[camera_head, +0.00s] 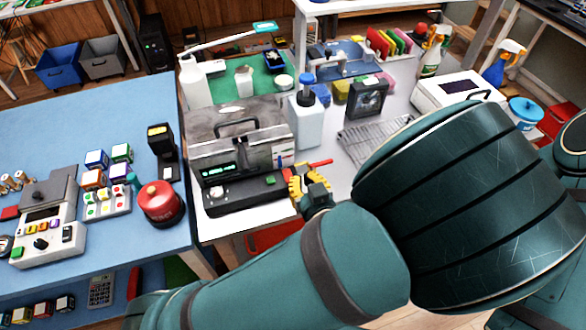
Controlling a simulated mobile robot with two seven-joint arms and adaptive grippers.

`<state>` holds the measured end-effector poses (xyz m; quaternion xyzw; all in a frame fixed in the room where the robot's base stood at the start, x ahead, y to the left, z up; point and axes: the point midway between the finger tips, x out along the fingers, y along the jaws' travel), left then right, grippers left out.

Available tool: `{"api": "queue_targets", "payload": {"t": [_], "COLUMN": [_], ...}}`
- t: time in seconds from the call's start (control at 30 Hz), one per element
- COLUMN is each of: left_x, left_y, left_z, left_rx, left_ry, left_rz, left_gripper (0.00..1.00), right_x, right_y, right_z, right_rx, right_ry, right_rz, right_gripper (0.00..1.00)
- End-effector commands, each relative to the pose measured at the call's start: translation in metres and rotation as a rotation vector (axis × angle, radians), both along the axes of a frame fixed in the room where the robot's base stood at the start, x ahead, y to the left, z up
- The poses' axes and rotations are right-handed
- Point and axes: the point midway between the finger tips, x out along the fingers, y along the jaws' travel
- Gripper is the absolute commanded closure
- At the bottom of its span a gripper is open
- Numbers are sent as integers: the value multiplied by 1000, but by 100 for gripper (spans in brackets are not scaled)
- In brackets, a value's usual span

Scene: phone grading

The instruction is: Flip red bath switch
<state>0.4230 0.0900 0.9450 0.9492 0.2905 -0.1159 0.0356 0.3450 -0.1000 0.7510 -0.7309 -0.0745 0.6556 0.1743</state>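The bath (238,142) is a grey metal box with a lid handle and a lit green display, standing near the front left of the white table. My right gripper is out of view.
A white pump bottle (306,122) stands close right of the bath, with a wire rack (372,138) beyond. A blue table (95,245) at left holds a red round container (160,203) and small boxes. My large arm links cover the right foreground.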

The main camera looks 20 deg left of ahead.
Motion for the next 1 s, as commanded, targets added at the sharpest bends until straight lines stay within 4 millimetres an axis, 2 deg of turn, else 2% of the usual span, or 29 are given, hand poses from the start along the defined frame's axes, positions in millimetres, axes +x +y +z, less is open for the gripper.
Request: {"api": "queue_targets", "payload": {"t": [0.17, 0.6, 0.8, 1.0], "left_x": [14, 81, 79, 79], "left_y": [10, 56, 54, 54], "left_z": [-6, -26, -55, -64], "left_rx": [-1, 1, 2, -1], "left_ry": [-1, 0, 2, 1], "left_rz": [4, 3, -1, 0], "left_gripper": [100, 100, 100, 100], "right_x": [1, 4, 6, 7], "right_y": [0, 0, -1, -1], "right_z": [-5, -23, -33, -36], "right_rx": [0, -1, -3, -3], "right_ry": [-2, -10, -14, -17], "right_rz": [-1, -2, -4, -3], "right_gripper": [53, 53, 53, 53]}}
